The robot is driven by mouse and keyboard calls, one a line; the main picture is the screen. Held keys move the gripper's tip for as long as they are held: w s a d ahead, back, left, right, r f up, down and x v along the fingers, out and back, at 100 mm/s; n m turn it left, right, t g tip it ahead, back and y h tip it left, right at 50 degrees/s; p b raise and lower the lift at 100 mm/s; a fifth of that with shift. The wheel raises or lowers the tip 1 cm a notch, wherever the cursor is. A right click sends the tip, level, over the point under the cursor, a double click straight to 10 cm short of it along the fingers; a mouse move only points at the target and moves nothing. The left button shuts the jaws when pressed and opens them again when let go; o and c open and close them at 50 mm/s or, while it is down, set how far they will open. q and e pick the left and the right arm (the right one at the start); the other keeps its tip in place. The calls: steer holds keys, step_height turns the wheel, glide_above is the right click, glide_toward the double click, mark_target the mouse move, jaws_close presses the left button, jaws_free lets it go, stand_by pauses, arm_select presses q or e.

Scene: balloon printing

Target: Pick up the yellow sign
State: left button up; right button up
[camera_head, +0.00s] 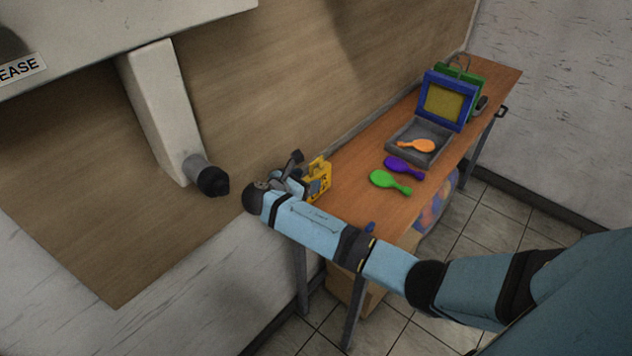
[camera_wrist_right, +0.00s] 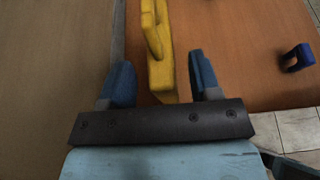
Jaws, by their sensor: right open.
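The yellow sign (camera_head: 319,182) stands upright near the left end of the wooden table, with a handle-like top and a dark panel on its face. In the right wrist view the sign (camera_wrist_right: 160,75) is seen from above, its near end between the fingers. My right gripper (camera_head: 290,180) is at the sign's left side in the head view. In the wrist view the right gripper (camera_wrist_right: 160,85) is open, with one blue finger on each side of the sign and a gap visible on both sides. My left gripper is not in view.
A small blue object (camera_wrist_right: 297,57) is near the table edge. The wall (camera_head: 250,100) runs close behind.

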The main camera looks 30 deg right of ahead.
steer(key=x, duration=0.3)
jaws_close()
steer(key=shift+r, duration=0.1)
step_height(320, 180, up, 20)
stand_by(0.5)
